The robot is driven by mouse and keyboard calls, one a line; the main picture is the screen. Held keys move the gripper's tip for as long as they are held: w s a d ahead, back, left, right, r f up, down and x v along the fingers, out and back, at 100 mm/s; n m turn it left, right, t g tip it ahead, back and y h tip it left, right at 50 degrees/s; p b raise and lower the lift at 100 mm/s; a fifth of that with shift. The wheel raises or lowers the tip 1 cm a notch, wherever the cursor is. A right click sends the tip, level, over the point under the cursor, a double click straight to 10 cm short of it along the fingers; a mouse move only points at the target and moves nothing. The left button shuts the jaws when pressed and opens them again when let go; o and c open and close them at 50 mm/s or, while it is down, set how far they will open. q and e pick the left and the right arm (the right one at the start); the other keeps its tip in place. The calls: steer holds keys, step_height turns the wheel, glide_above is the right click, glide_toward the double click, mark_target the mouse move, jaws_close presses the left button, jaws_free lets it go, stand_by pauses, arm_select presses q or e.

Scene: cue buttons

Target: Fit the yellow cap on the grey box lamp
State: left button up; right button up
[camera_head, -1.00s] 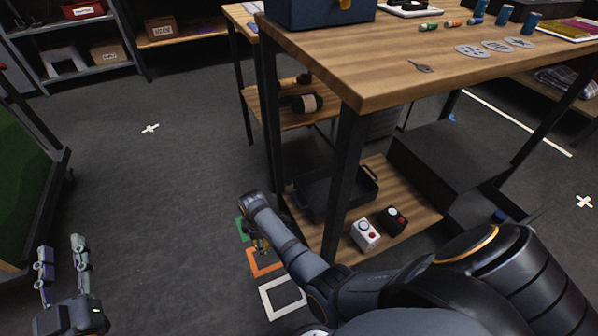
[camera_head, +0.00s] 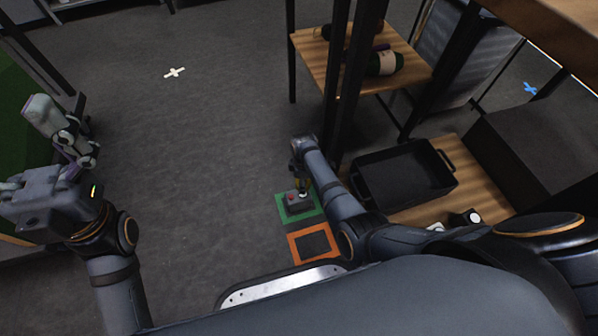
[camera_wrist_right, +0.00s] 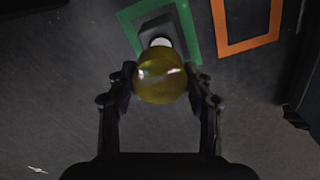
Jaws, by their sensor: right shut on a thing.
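The yellow cap (camera_wrist_right: 160,76), a round translucent dome, is between the fingertips of my right gripper (camera_wrist_right: 160,82), which is shut on it. The grey box (camera_head: 294,201) stands on the floor inside a green square outline, with a red button and a white lamp (camera_head: 303,195). In the right wrist view the white lamp (camera_wrist_right: 161,43) shows just beyond the cap; I cannot tell whether they touch. In the head view my right gripper (camera_head: 302,182) is right above the box. My left gripper (camera_head: 68,150) is at the left, holding nothing visible; its finger gap is unclear.
An orange square outline (camera_head: 314,243) lies next to the green one (camera_head: 282,214). The shelf with a black tray (camera_head: 405,177) and small boxes (camera_head: 468,218) is close on the right, with a dark table leg (camera_head: 350,90) beside my right arm. Floor to the left is clear.

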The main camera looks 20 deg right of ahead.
steer(key=shift+s, duration=0.1)
steer(key=shift+f+b, duration=0.2)
steer(key=shift+b, duration=0.15)
step_height(320, 180, down, 5)
steer(key=b, duration=0.6)
steer(key=shift+f, duration=0.15)
steer(key=shift+p, duration=0.45)
stand_by(0.5)
steer(key=shift+p, duration=0.4)
